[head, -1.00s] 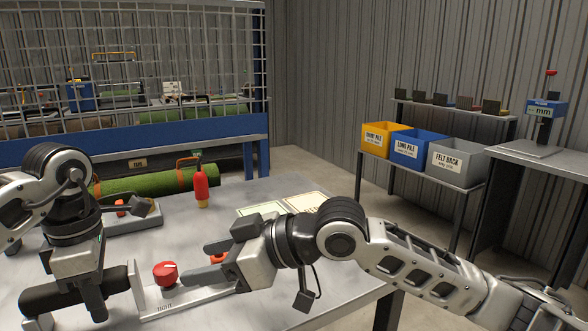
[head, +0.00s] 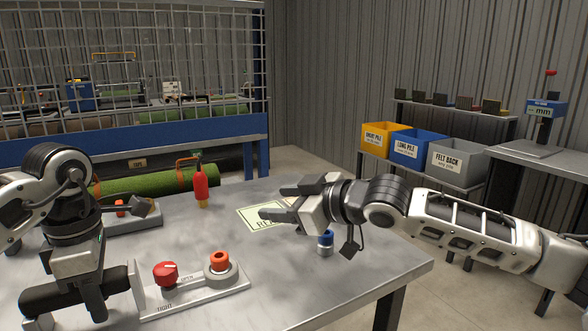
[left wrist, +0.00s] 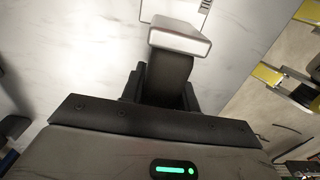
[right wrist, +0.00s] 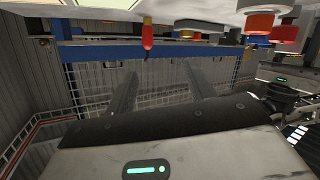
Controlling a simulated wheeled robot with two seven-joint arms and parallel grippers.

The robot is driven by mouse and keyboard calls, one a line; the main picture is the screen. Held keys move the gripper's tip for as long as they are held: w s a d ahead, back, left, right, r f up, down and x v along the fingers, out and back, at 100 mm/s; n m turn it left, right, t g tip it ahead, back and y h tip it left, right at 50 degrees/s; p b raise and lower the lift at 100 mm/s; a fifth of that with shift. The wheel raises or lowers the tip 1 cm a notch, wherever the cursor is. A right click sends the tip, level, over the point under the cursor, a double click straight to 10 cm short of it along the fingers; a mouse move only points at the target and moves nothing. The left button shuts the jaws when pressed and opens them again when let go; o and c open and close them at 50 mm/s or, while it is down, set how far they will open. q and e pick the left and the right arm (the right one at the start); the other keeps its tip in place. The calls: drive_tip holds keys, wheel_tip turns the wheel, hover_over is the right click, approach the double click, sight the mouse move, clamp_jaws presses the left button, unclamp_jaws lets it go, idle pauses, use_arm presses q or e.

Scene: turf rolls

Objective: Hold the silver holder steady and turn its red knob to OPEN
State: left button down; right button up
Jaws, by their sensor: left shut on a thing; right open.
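The silver holder (head: 200,302) lies on the table at the lower left of the head view, with an upright end plate and a black handle (head: 45,299). Its red knob (head: 165,273) has a pale pointer line; the base reads OPEN and TIGHT, but which the pointer marks is unclear. An orange-red round part (head: 219,261) stands in a grey collar beside it. My left gripper (head: 95,308) is shut on the handle; the end plate (left wrist: 180,38) shows ahead in the left wrist view. My right gripper (head: 277,202) is open and empty, raised over the table, apart from the knob.
A blue-topped piece (head: 326,238) stands below my right wrist. A red bottle-like tool (head: 201,186) and a green turf roll (head: 145,184) are behind. The table's front right is clear.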

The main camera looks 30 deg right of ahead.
drive_tip(key=w+d+r+t+h, duration=0.2)
drive_tip(key=w+d+t+h, duration=0.1)
drive_tip(key=d, duration=1.1)
drive_tip(key=shift+w+d+r+h, duration=0.2)
drive_tip(key=shift+w+h, duration=0.2)
drive_tip(key=shift+a+r, duration=0.1)
drive_tip(key=shift+a, duration=0.05)
